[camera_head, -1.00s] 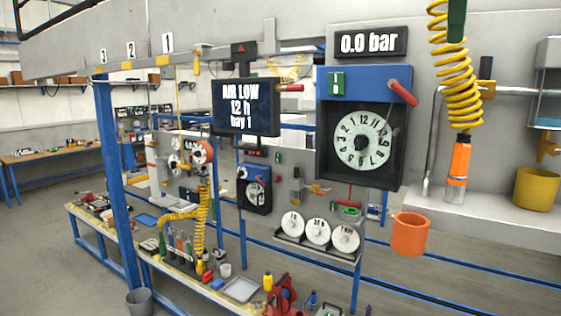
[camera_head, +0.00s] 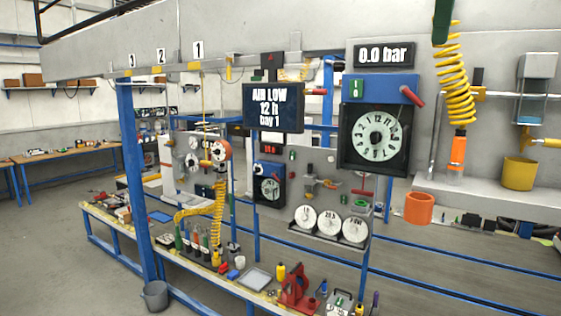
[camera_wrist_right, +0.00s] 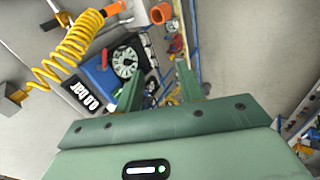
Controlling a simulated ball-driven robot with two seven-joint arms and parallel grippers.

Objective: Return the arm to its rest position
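My right gripper (camera_wrist_right: 160,85) shows in the right wrist view. Its two green fingers stand apart, with nothing visibly held between them. In the head view only a dark green piece of my right gripper (camera_head: 442,20) shows at the top edge, in front of the yellow coiled hose (camera_head: 457,88). The hose hangs with an orange-ended tool (camera_head: 457,152) below it. In the wrist view the coiled hose (camera_wrist_right: 66,48) is at the upper left, clear of the fingers. My left gripper is in neither view.
The blue-topped dial panel (camera_head: 376,140) and 0.0 bar display (camera_head: 383,54) are at centre right. An orange cup (camera_head: 419,208) and yellow cup (camera_head: 518,173) are at right. A blue post (camera_head: 136,190) and cluttered bench (camera_head: 190,262) are at left. Grey floor (camera_head: 60,270) is open at lower left.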

